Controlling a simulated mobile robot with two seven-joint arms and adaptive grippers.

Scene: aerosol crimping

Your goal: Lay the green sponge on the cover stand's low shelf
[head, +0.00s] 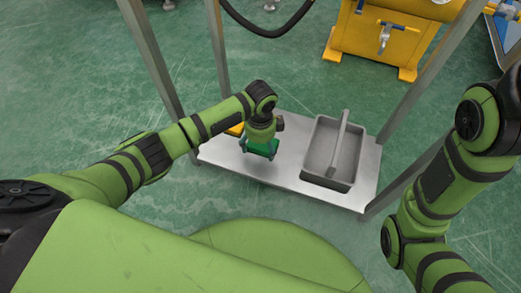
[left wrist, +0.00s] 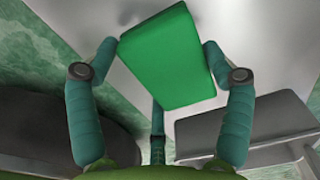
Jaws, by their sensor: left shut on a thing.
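The green sponge (head: 264,151) is between the fingers of my left gripper (head: 260,146), over the cover stand's pale low shelf (head: 283,178). I cannot tell whether the sponge touches the shelf. In the left wrist view the sponge (left wrist: 168,58) sits tilted between the two fingertips of my left gripper (left wrist: 164,52), which are shut on its sides, with the shelf behind it. My right arm shows at the right of the head view, but its gripper is out of view.
A grey caddy (head: 317,174) with a raised handle stands on the shelf, right of the sponge. A yellow-orange thing (head: 236,129) lies on the shelf behind my left wrist, partly hidden. Metal posts (head: 157,62) rise around the shelf. A yellow machine (head: 375,45) stands beyond.

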